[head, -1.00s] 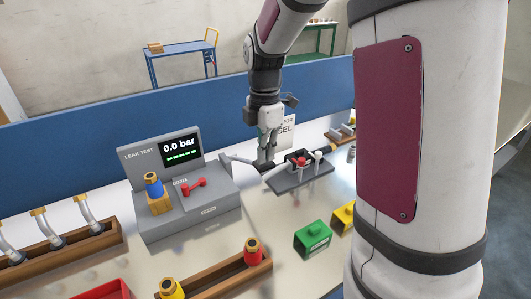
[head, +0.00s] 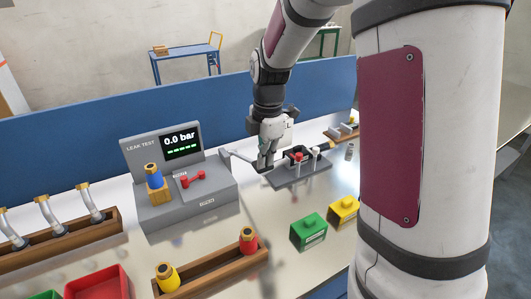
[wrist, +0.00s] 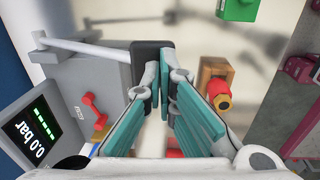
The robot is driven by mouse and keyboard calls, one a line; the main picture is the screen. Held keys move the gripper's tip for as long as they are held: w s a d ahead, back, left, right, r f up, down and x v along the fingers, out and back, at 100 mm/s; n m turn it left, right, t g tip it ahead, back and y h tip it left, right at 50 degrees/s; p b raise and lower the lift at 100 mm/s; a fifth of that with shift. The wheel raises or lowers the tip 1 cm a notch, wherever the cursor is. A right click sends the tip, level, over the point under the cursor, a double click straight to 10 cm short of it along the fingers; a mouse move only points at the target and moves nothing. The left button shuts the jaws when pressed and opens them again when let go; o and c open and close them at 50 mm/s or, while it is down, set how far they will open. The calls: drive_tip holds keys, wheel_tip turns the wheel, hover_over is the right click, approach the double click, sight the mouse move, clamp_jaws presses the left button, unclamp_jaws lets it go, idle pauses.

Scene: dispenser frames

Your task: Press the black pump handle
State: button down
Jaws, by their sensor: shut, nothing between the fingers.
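The black pump handle (wrist: 148,64) is a dark block at the end of a thin grey lever (wrist: 88,44) in the wrist view. The lever also shows in the head view (head: 238,155), reaching right from the grey leak tester (head: 205,205). My gripper (wrist: 164,78) is shut and empty, its teal-padded fingers together with the tips at the handle's edge. In the head view my gripper (head: 267,163) points down over the handle and hides most of it. I cannot tell whether the tips touch it. The tester's screen reads 0.0 bar.
A dark plate (head: 300,176) with a red-knobbed fixture stands just right of my gripper. Green (head: 308,232) and yellow (head: 343,211) blocks stand in front. A wooden tray (head: 212,275) holds red and yellow fittings. A blue panel (head: 60,157) backs the bench.

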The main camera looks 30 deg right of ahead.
drive_tip(key=s+f, duration=0.3)
drive_tip(key=f, duration=0.6)
drive_tip(key=shift+s+b, duration=0.35)
drive_tip(key=shift+b, duration=0.05)
drive_tip(key=shift+a+r, duration=0.1)
drive_tip(key=s+r+p, duration=0.3)
drive_tip(key=s+r, duration=0.2)
drive_tip(key=r, duration=0.8)
drive_tip(key=shift+r, duration=0.25)
idle(1.1)
